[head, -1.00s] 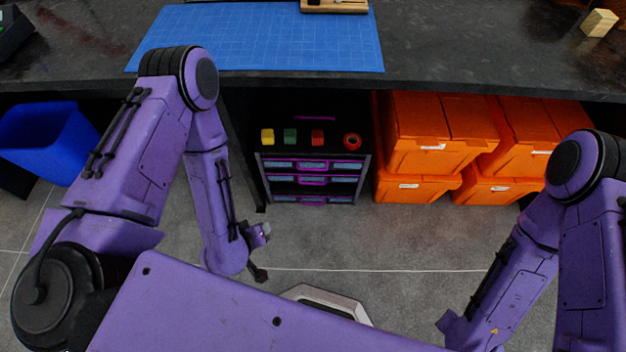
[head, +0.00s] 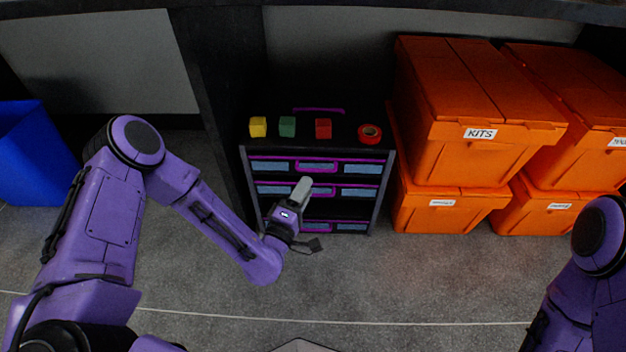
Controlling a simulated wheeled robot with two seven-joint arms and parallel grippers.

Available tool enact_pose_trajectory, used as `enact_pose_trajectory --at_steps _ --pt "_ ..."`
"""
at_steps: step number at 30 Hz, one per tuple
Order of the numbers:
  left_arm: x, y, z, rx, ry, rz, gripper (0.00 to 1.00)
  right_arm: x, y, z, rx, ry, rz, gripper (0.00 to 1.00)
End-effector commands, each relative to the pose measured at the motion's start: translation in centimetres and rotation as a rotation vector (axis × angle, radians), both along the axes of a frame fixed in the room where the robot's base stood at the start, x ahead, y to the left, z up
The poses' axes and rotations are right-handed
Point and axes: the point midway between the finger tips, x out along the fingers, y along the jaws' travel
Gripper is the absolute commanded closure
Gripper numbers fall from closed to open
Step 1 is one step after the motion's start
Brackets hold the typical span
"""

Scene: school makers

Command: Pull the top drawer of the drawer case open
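The drawer case (head: 391,168) is black with purple trim and stands on the floor under the workbench. Its top drawer (head: 316,166) has a purple handle and blue label strips and looks shut. More drawers show below it. My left gripper (head: 303,215) is in front of the lower drawers, below the top drawer's handle, and hides part of them. Its fingers appear spread apart, with nothing seen between them. I cannot tell its exact distance from the case. My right arm (head: 590,270) is at the right edge; its gripper is out of view.
On the case stand a yellow block (head: 258,127), a green block (head: 287,127), a red block (head: 323,128) and a red tape roll (head: 370,133). Orange bins (head: 470,150) are stacked close at right. A black bench panel (head: 215,100) is at left, with a blue bin (head: 35,155) beyond. Floor in front is clear.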

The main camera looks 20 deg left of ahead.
Motion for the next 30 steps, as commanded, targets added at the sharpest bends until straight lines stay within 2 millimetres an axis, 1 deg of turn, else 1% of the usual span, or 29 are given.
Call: enact_pose_trajectory --at_steps 1,3,6,8,12,18,20,21,22,30 --pt "1.2 -0.1 0.0 0.000 -0.005 0.001 0.64 -0.2 0.0 -0.4 0.006 0.020 0.014 0.57" --pt "2.6 -0.3 0.2 0.001 -0.003 0.001 0.64 -0.7 -0.1 -0.6 0.019 0.053 0.038 0.57" --pt "4.2 -0.5 0.4 0.002 -0.001 0.000 0.64 -1.2 -0.1 -0.7 0.030 0.094 0.067 0.57" --pt "4.9 -0.6 0.6 0.001 0.000 0.000 0.64 -1.5 -0.2 -0.7 0.036 0.111 0.080 0.57" --pt "5.5 -0.7 0.8 0.001 0.003 -0.001 0.64 -1.8 -0.2 -0.6 0.042 0.131 0.093 0.57" --pt "5.5 -0.7 0.8 0.001 0.003 -0.001 0.64 -1.8 -0.2 -0.6 0.043 0.132 0.094 0.57" --pt "5.5 -0.7 0.8 0.001 0.003 -0.001 0.83 -1.8 -0.2 -0.6 0.043 0.132 0.093 0.57" --pt "5.5 -0.7 0.8 0.001 0.003 -0.001 0.96 -1.8 -0.2 -0.6 0.043 0.132 0.093 0.57" --pt "5.5 -0.7 0.8 0.001 0.003 -0.001 1.00 -1.8 -0.2 -0.6 0.043 0.132 0.093 0.57" --pt "5.5 -0.7 0.8 0.001 0.003 -0.001 1.00 -1.8 -0.2 -0.6 0.043 0.131 0.093 0.57"
